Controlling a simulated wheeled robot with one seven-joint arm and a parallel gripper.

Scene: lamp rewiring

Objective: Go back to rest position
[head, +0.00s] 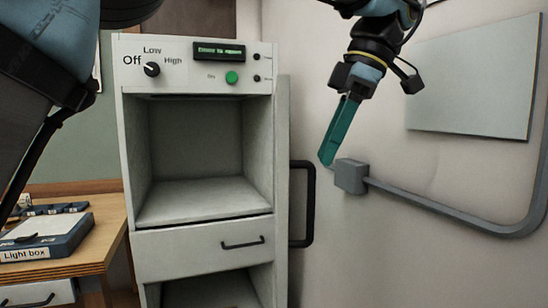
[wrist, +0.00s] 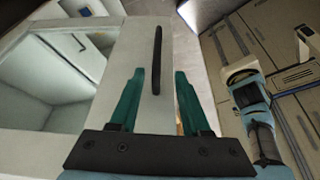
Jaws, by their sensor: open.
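My gripper (head: 327,160) hangs at the upper right in the head view, with its teal fingers pointing down. In the wrist view my gripper (wrist: 155,82) shows two teal fingers spread apart with nothing between them. Beyond them is the open door (wrist: 152,30) of a white cabinet with a black handle (wrist: 157,60). In the head view the cabinet (head: 196,245) stands in the middle with an empty upper compartment. The fingers are right of the door handle (head: 310,204) and look apart from it.
A grey wall-mounted rail (head: 430,198) runs on the right, its end block (head: 350,176) just beside the fingertips in the picture. A grey panel (head: 475,80) is on the wall. A wooden desk (head: 100,225) with a light box (head: 45,240) stands at left.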

